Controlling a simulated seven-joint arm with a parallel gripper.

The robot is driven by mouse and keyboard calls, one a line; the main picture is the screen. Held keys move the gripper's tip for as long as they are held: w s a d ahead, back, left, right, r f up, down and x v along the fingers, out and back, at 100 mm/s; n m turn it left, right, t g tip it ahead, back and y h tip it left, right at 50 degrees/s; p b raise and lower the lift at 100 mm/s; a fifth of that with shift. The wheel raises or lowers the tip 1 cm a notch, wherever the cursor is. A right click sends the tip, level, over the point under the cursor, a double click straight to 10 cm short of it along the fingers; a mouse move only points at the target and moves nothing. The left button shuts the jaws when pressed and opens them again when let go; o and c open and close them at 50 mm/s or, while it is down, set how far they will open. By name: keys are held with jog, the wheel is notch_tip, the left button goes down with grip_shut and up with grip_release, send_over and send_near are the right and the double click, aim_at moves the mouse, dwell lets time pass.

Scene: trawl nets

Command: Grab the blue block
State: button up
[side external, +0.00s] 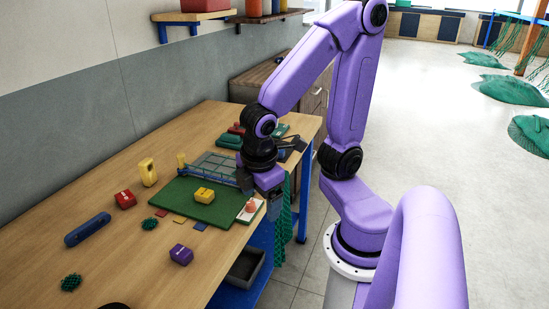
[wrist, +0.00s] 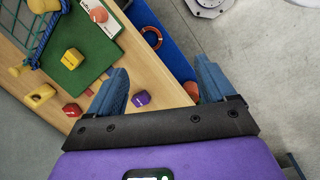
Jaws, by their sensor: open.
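No block that is plainly blue shows in either view. A purple block (side external: 181,254) with a pale mark on top sits on the table near its front edge; it also shows in the wrist view (wrist: 141,98), close beside the left finger. A red block (side external: 125,199) stands farther left, and a yellow block (side external: 204,195) sits on the green mat (side external: 185,211). A long blue bar (side external: 88,229) and a small flat blue tile (side external: 200,226) lie on the table. My gripper (side external: 270,195) hangs by the table's right edge, open and empty, its blue fingers (wrist: 162,65) wide apart.
A wire-mesh tray (side external: 212,166) stands behind the mat. A yellow upright piece (side external: 148,172) and a dark green spiky ball (side external: 71,283) stand on the table. A grey bin (side external: 246,266) sits below.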

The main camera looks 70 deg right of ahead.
jog(key=w+d+f+h, duration=0.1)
jog(key=w+d+h, duration=0.2)
jog(key=w+d, duration=0.2)
jog(key=w+d+f+h, duration=0.1)
jog(key=w+d+h, duration=0.1)
jog(key=w+d, duration=0.3)
jog(key=w+d+f+n+h, duration=0.1)
jog(key=w+d, duration=0.4)
jog(key=d, duration=0.6)
jog(key=shift+d+f+g+h, duration=0.35)
jog(key=shift+f+h, duration=0.25)
jog(key=shift+h, duration=0.7)
jog(key=n+h, duration=0.2)
send_near(278, 150)
jog(key=d+n, duration=0.1)
jog(key=d+f, duration=0.1)
jog(key=d+n, duration=0.1)
jog(key=shift+w+d+f+n+h, duration=0.15)
jog(key=shift+f+n+h, duration=0.15)
jog(key=shift+f, duration=0.05)
jog(key=shift+x, duration=3.95)
jog(key=c, duration=1.1)
